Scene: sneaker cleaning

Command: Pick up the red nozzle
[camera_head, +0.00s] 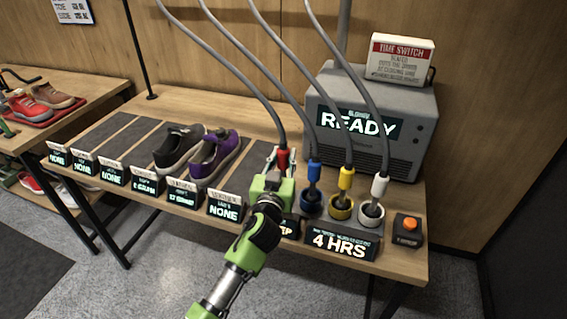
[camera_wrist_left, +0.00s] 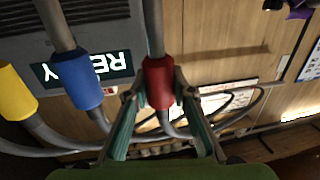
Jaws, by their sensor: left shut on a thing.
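The red nozzle (camera_head: 283,160) is on the end of a grey hose above the table, at the left end of the nozzle row. My left gripper (camera_head: 277,178) is shut on it. In the left wrist view the red nozzle (camera_wrist_left: 158,82) sits between the two fingers of my left gripper (camera_wrist_left: 160,98), with its hose running up out of the picture. The nozzle's lower end is hidden by the gripper in the head view. My right gripper is in neither view.
The blue (camera_head: 313,172), yellow (camera_head: 346,178) and white (camera_head: 379,186) nozzles stand in holders just right of the gripper. A grey machine (camera_head: 408,112) reading READY is behind. A black shoe (camera_head: 178,148) and purple shoe (camera_head: 215,156) sit left. An orange button (camera_head: 409,223) is at the right.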

